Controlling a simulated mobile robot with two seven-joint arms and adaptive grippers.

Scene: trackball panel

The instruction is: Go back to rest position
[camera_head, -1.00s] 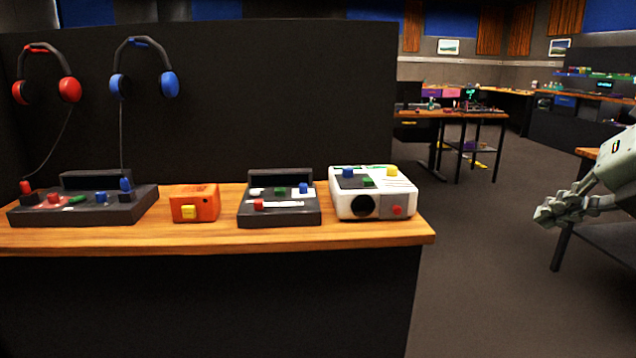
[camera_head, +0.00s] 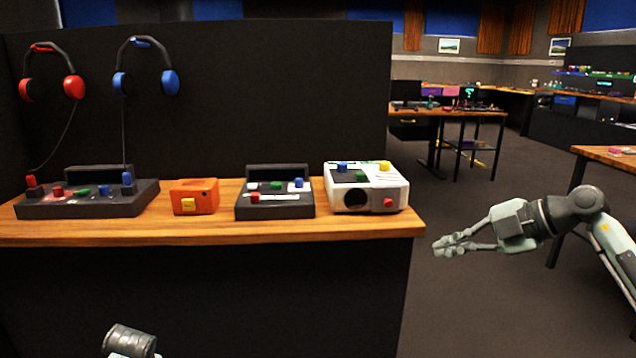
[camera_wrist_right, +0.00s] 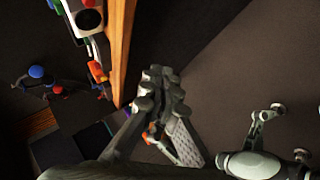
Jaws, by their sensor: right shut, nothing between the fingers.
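My right gripper (camera_head: 452,245) is in the head view, in the air just right of the wooden table's front right corner. It is shut and empty, its fingers pointing left towards the table. In the right wrist view its fingertips (camera_wrist_right: 160,85) are close together over dark floor, apart from the table edge. At the bottom left of the head view a grey cylindrical part (camera_head: 131,340), which looks like one of my own arm links, shows below the table's front. My left gripper is not in view.
The wooden table (camera_head: 300,232) bears a black panel with joysticks (camera_head: 85,208), an orange box (camera_head: 194,197), a black button box (camera_head: 275,207) and a white box (camera_head: 365,190). Red headphones (camera_head: 50,70) and blue headphones (camera_head: 146,65) hang behind. Open floor (camera_head: 470,310) lies right of the table.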

